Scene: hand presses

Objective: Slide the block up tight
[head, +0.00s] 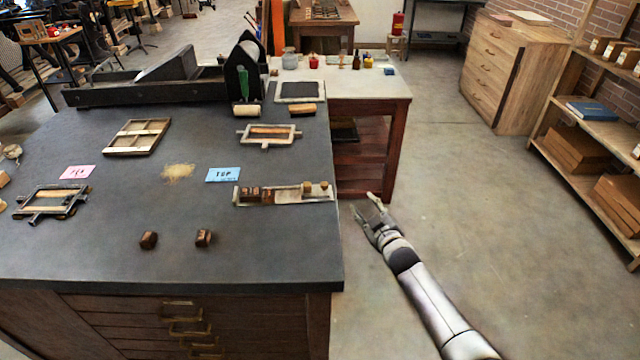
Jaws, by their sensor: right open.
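A pale metal tray (285,198) with a raised edge lies near the right edge of the dark table. Several brown blocks (255,194) stand together at its left end. Smaller brown pieces (307,187) stand at its right end, with a gap between the two groups. Two loose brown blocks, one on the left (148,240) and one on the right (203,238), lie apart on the tabletop in front. My right gripper (364,204) is open and empty, over the floor just right of the table edge. My left gripper is out of view.
Pink (77,172) and blue "TOP" (223,175) cards lie on the dark tabletop (250,258). Metal frames (52,201) (269,134) and a wooden tray (138,137) lie around them. A hand press (244,70) stands behind. The tabletop's front right is clear.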

